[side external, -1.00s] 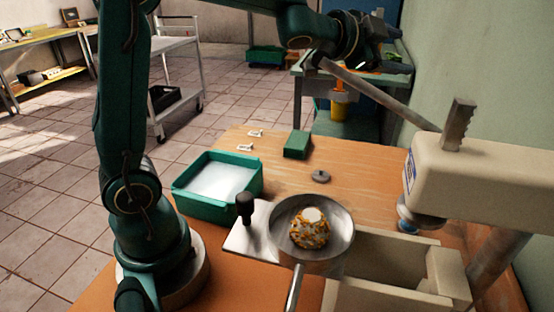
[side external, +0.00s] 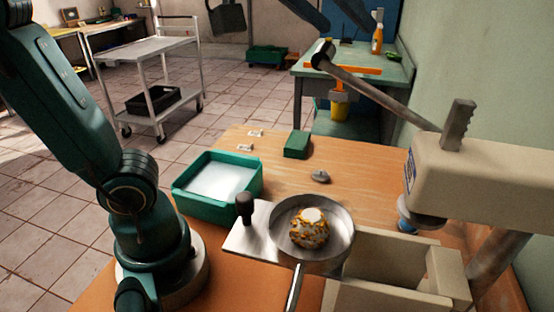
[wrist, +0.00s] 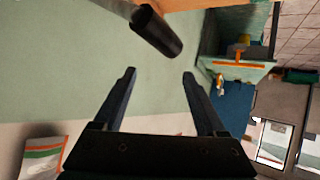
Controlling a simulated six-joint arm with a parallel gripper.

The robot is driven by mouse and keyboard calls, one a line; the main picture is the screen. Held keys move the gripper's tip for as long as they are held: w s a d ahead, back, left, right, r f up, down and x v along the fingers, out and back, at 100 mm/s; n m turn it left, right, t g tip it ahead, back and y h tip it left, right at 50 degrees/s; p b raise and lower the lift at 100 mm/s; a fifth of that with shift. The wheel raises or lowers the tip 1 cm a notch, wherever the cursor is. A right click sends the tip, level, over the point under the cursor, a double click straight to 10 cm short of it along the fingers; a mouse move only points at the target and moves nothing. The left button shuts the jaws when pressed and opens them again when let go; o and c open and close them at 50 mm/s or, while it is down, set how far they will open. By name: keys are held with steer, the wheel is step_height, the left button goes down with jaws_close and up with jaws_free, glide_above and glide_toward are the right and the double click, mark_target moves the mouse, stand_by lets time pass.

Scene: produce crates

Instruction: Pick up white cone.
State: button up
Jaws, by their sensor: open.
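No plain white cone can be made out for sure. A rounded lump with a flat white top and orange-brown patches (side external: 309,228) sits in the round metal pan (side external: 345,220); it is the closest match. My gripper (wrist: 158,76) is open, with nothing between its two dark fingers in the wrist view. That view is turned sideways towards the green wall and the back of the room, and does not show the pan. In the side view only dark parts at the top edge show, high above and well away from the pan.
A green tray with a pale inside (side external: 180,203), a green block (side external: 296,145) and a small grey piece (side external: 321,177) are on the wooden table. A beige machine (side external: 480,180) with a long lever (side external: 375,88) overhangs the right. Its black handle (wrist: 157,31) is close in the wrist view.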

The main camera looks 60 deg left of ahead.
steer(key=s+d+n+g+h, duration=0.1)
steer(key=s+d+h, duration=0.25)
steer(key=s, duration=0.25)
steer(key=m+g+y, duration=0.2)
steer(key=m+g, duration=0.4)
steer(key=g, duration=0.3)
glide_above(311, 214)
steer(key=f, duration=1)
steer(key=s+f, duration=0.1)
steer(key=f, duration=0.4)
steer(key=shift+w+f, duration=0.2)
steer(key=shift+f, duration=0.4)
steer(key=shift+w+f, duration=0.15)
steer(key=shift+f, duration=1.05)
steer(key=shift+w+f, duration=0.15)
steer(key=shift+f, duration=1)
jaws_close()
